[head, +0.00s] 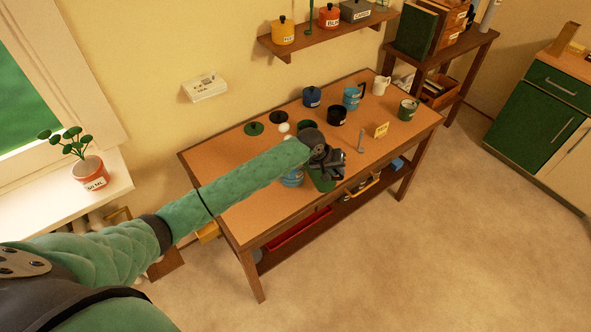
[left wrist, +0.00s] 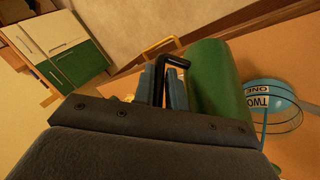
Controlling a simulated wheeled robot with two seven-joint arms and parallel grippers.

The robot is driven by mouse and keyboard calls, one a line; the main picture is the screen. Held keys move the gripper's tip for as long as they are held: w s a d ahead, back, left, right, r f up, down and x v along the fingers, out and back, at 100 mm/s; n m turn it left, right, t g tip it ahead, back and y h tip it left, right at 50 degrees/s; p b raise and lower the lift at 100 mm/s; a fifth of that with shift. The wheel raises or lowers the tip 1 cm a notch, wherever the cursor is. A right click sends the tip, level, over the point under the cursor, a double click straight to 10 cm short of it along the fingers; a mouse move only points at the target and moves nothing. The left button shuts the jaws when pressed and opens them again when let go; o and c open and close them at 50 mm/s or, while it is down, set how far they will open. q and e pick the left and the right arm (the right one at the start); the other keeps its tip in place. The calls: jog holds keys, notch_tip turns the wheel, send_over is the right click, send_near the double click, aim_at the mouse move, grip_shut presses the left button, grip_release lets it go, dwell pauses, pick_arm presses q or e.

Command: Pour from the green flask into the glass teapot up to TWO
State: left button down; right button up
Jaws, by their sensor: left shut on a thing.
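My left gripper (head: 327,163) is shut on the black handle of the green flask (head: 321,183), over the front part of the desk. In the left wrist view the fingers (left wrist: 165,92) close on that handle, with the green flask body (left wrist: 220,85) beside them. The glass teapot (head: 292,179) stands on the desk just left of the flask, partly hidden by my arm. In the left wrist view the teapot (left wrist: 277,92) has a blue rim and upside-down labels ONE and TWO. I cannot tell any liquid level in it. The flask's mouth is hidden.
The desk (head: 240,205) also holds a blue pot (head: 312,97), a black pot (head: 337,115), a blue mug (head: 352,97), a white mug (head: 381,85), a green canister (head: 407,109) and a yellow card (head: 381,130). A wall shelf (head: 330,35) hangs behind. The desk's left front is clear.

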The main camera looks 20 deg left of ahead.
pick_arm(q)
jog(key=shift+r, duration=0.15)
dwell(0.3)
jog(key=shift+w+h+p, duration=0.1)
jog(key=shift+h+p, duration=0.25)
jog(key=shift+h, duration=0.05)
jog(key=shift+a+r, duration=0.1)
jog(key=shift+r, duration=0.1)
dwell(0.3)
jog(key=shift+f+h, duration=0.3)
jog(key=shift+h, duration=0.1)
dwell(0.5)
jog(key=shift+a+r+n+h, duration=0.15)
jog(key=shift+r+n+h, duration=0.15)
jog(key=shift+r+h, duration=0.15)
dwell(0.9)
jog(key=shift+a, duration=0.1)
jog(key=shift+w+a+r+n+h, duration=0.15)
jog(key=shift+a+r+h, duration=0.1)
jog(key=shift+r+h, duration=0.4)
jog(key=shift+a+r+n+h, duration=0.15)
jog(key=shift+a+r+h, duration=0.1)
jog(key=shift+r+h, duration=0.35)
dwell(3.0)
